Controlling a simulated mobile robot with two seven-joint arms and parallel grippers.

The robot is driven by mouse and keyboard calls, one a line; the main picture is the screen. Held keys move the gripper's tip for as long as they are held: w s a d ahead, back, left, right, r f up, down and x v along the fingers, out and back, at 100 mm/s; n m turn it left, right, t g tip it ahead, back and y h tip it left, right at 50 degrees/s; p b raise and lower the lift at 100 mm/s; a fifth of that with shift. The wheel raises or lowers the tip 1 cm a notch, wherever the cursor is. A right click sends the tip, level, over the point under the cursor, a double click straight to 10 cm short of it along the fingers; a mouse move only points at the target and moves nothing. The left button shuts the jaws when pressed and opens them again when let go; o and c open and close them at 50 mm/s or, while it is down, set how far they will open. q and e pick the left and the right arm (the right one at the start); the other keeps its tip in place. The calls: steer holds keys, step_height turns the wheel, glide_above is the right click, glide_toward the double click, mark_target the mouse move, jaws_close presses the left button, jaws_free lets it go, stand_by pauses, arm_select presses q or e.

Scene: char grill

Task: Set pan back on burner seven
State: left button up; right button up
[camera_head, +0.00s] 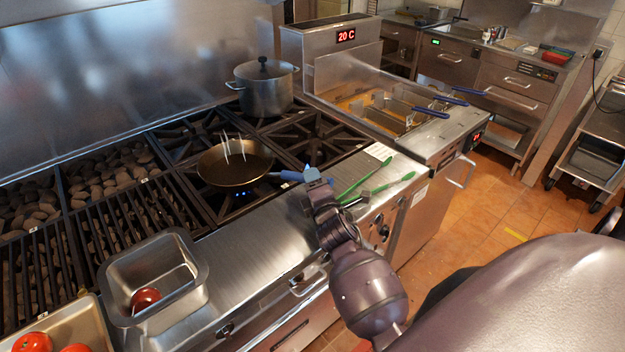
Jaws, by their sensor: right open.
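The pan (222,172) sits on a front burner of the stove, to the right of the charcoal grates. Several thin pale prongs stand up over its inside. Its blue handle (289,176) points right, toward the counter edge. My right gripper (312,175) is at the end of the handle, with its jaws open. I cannot tell whether it touches the handle. A few small blue spots (241,193) show at the front of the burner below the pan. My left gripper is not in view.
A lidded pot (264,95) stands on a back burner. Green-handled tongs (378,184) lie on the steel ledge beside my gripper. A fryer (360,85) with baskets is to the right. A steel container (150,270) holding a tomato sits at front left.

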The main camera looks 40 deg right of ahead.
steer(key=v, duration=1.1)
steer(key=shift+r, duration=0.15)
steer(key=shift+d, duration=0.1)
